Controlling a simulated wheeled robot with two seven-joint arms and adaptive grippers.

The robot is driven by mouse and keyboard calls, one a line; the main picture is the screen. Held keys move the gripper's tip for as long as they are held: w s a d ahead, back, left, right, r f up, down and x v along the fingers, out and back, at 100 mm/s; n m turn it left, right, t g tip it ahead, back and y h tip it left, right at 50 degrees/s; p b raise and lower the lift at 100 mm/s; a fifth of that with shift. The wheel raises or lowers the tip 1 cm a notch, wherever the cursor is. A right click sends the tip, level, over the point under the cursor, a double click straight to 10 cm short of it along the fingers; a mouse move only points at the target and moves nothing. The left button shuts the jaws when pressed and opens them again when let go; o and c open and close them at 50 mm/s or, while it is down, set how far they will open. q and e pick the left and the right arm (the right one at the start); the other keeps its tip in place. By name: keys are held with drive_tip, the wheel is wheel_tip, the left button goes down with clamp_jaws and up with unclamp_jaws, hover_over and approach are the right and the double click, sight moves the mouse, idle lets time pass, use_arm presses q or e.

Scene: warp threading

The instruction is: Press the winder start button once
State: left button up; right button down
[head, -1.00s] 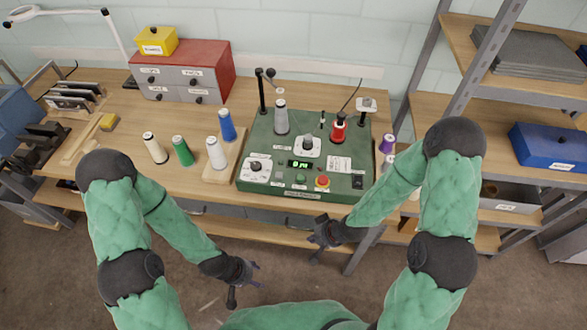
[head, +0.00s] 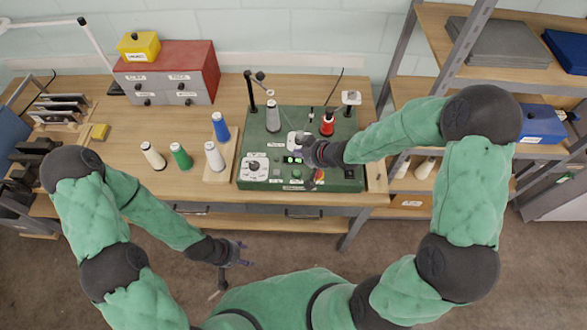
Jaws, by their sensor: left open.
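The green winder (head: 270,187) stands on the bench, with a lit green display (head: 292,160) on its panel. A round green button (head: 297,174) is on the panel below the display; its label is too small to read. My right gripper (head: 312,165) is over the panel, just right of the display and the green button, and hides part of the red button (head: 319,176). Its fingers are too small and dark to show whether they are open, and I cannot tell whether it touches the panel. My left gripper (head: 236,269) is open and empty, low in front of the bench.
A grey spool (head: 273,118) and a red spool (head: 327,124) stand on the winder, near thin posts. White, green and blue thread cones (head: 180,157) stand to its left. A red drawer cabinet (head: 190,60) is at the back left. Shelves (head: 440,90) stand at the right.

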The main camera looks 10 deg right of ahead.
drive_tip(key=shift+f, duration=0.1)
idle(0.3)
drive_tip(key=b, duration=0.8)
hover_over(298, 174)
wheel_tip(298, 174, down, 8)
drive_tip(key=shift+r, duration=0.2)
drive_tip(key=shift+f+b, duration=0.4)
drive_tip(key=shift+f, duration=0.1)
drive_tip(key=shift+f, duration=0.1)
idle(0.5)
drive_tip(key=shift+f, duration=0.35)
drive_tip(key=shift+f+b, duration=0.4)
drive_tip(key=shift+b, duration=0.05)
idle(0.7)
drive_tip(key=shift+r, duration=0.1)
drive_tip(key=shift+r+p, duration=0.75)
drive_tip(key=shift+p, duration=0.2)
